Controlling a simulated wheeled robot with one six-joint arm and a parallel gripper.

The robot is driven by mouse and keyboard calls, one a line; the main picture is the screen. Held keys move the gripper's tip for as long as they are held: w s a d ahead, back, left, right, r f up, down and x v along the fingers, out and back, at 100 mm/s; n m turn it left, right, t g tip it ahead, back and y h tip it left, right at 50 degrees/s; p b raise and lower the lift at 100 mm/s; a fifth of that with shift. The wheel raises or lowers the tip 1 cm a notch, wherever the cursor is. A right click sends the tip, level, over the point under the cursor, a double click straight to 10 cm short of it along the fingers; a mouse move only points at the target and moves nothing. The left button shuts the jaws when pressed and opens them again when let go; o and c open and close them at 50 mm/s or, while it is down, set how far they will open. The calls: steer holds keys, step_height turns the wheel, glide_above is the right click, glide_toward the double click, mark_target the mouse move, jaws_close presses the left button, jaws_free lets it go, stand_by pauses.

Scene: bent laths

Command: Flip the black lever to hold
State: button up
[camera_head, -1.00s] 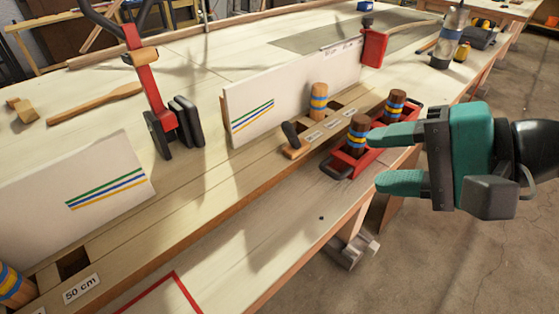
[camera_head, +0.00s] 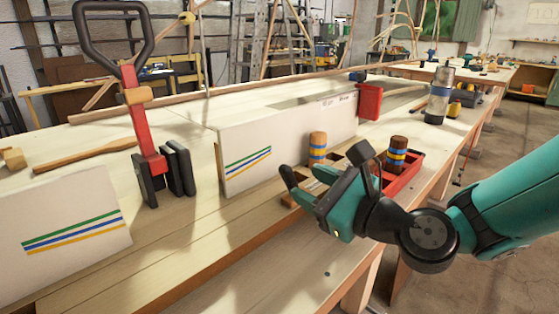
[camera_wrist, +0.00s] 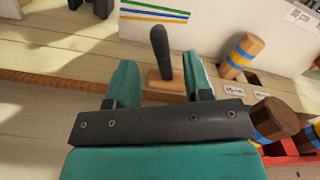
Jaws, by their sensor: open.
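The black lever (camera_wrist: 161,53) shows in the wrist view, standing near upright on a small wooden base (camera_wrist: 166,80). It appears between my two spread teal fingers, with a gap on each side. Two small white labels (camera_wrist: 234,91) lie to the right of the base; their words are too small to read. My gripper (camera_head: 305,182) is open and empty, over the bench at the lever's place in the head view.
A striped white board (camera_head: 240,165) stands behind the lever. A light peg with blue and yellow bands (camera_head: 318,146) is close by to the right. A red tray (camera_head: 405,176) with dark banded pegs is beside my gripper.

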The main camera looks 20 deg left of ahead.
steer(key=p+x, duration=0.1)
steer(key=x, duration=0.7)
steer(key=shift+p, duration=0.35)
steer(key=shift+c, duration=0.5)
jaws_close()
